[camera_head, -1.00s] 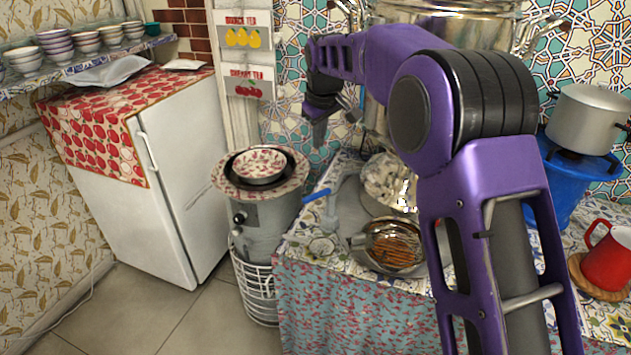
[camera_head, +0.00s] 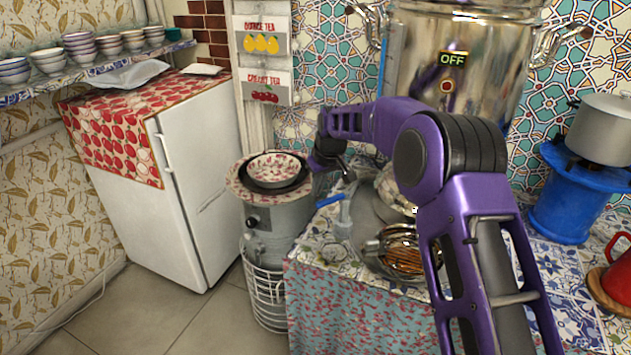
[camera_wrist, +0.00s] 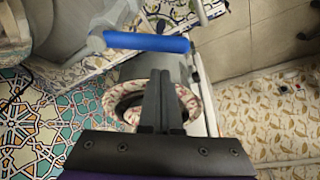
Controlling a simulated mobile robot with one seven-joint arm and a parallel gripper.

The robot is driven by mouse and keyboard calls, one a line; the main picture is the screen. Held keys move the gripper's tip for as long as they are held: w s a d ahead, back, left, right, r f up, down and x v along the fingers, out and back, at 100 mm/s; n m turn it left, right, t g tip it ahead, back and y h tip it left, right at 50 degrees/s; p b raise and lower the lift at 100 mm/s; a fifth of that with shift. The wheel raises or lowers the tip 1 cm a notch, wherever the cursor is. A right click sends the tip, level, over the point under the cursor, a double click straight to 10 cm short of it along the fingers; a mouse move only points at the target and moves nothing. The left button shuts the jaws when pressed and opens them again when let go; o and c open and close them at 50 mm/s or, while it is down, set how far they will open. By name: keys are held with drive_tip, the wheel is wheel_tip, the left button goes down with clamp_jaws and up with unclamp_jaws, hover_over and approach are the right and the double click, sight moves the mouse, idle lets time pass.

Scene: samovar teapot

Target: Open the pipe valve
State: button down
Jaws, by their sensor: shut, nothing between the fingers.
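The pipe valve has a blue lever handle (camera_head: 331,200) on a grey pipe (camera_head: 343,218) at the left edge of the tiled counter. In the wrist view the blue handle (camera_wrist: 147,42) lies crosswise beyond my fingertips, with the pale grey pipe (camera_wrist: 93,42) at its left end. My gripper (camera_head: 347,176) is just above the handle in the head view, pointing down. In the wrist view its two dark fingers (camera_wrist: 160,75) are together and empty. A gap seems to show between fingertips and handle; contact cannot be made out.
A large shiny samovar (camera_head: 400,75) with an "OFF" display stands behind my arm. A grey cylinder (camera_head: 285,219) with a patterned bowl (camera_head: 273,167) stands left of the counter. A strainer (camera_head: 403,255) is on the counter. A white fridge (camera_head: 205,180) is further left.

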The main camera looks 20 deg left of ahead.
sight(325, 201)
drive_tip(key=shift+s+d+f, duration=0.15)
drive_tip(key=shift+s+d, duration=0.55)
drive_tip(key=shift+d, duration=0.1)
drive_tip(key=shift+s+d+n, duration=0.3)
drive_tip(key=shift+n, duration=0.3)
drive_tip(key=shift+s+d+n+g+y+p, duration=0.35)
drive_tip(key=shift+d+n+g+p, duration=0.2)
drive_tip(key=shift+n, duration=0.65)
drive_tip(key=d+n, duration=0.1)
drive_tip(key=s+d+n+g+p, duration=0.1)
drive_tip(key=n, duration=0.1)
drive_tip(key=shift+n, duration=0.3)
drive_tip(key=d+n+g+p, duration=0.1)
drive_tip(key=n, duration=0.2)
drive_tip(key=d+n+g+p, duration=0.1)
drive_tip(key=d+n, duration=0.1)
drive_tip(key=n, duration=0.1)
drive_tip(key=d+n+g+h+p, duration=0.1)
drive_tip(key=d+n, duration=0.1)
drive_tip(key=n, duration=0.1)
drive_tip(key=shift+w+p, duration=0.25)
drive_tip(key=shift+p, duration=0.05)
drive_tip(key=shift+w, duration=0.1)
